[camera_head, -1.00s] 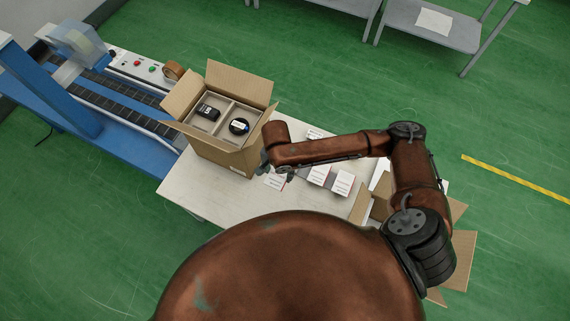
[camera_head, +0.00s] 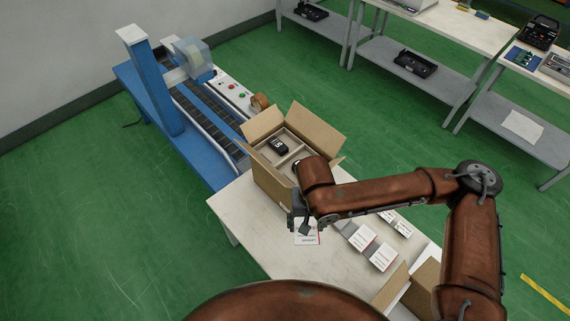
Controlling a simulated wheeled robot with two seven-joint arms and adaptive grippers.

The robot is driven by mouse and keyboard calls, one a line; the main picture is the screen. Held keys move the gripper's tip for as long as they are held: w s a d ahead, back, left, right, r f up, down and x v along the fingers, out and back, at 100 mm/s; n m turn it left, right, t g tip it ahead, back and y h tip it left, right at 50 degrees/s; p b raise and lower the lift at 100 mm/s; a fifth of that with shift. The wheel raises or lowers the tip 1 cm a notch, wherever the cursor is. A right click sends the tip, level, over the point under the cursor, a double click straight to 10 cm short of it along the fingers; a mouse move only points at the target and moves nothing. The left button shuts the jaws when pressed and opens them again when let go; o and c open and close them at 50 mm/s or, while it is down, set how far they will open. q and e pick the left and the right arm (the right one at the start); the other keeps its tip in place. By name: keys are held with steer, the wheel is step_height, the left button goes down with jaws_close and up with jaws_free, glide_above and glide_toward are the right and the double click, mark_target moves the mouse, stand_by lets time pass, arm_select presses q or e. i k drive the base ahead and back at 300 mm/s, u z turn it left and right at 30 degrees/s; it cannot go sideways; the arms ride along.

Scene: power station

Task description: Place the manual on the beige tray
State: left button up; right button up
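The manual (camera_head: 307,238) is a white sheet or booklet with dark print and a red edge. It lies on the white table, partly covered by my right gripper (camera_head: 299,225). That gripper points down right at the manual's upper edge; whether its fingers are open or shut on it is unclear. The beige tray (camera_head: 290,136) is the divided insert inside an open cardboard box (camera_head: 270,178), up and left of the gripper. A black device (camera_head: 278,146) lies in its left compartment. My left gripper is not in view.
Small white boxes (camera_head: 362,238) stand in a row right of the manual. Another open carton (camera_head: 391,287) is at the table's lower right. A blue conveyor machine (camera_head: 150,85) adjoins the table's far left end. The table (camera_head: 246,219) is clear left of the manual.

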mark_target(290, 154)
steer(key=z, duration=0.05)
steer(key=k, duration=1.1)
steer(key=u, duration=0.8)
steer(key=i, duration=1.65)
steer(key=z, duration=0.8)
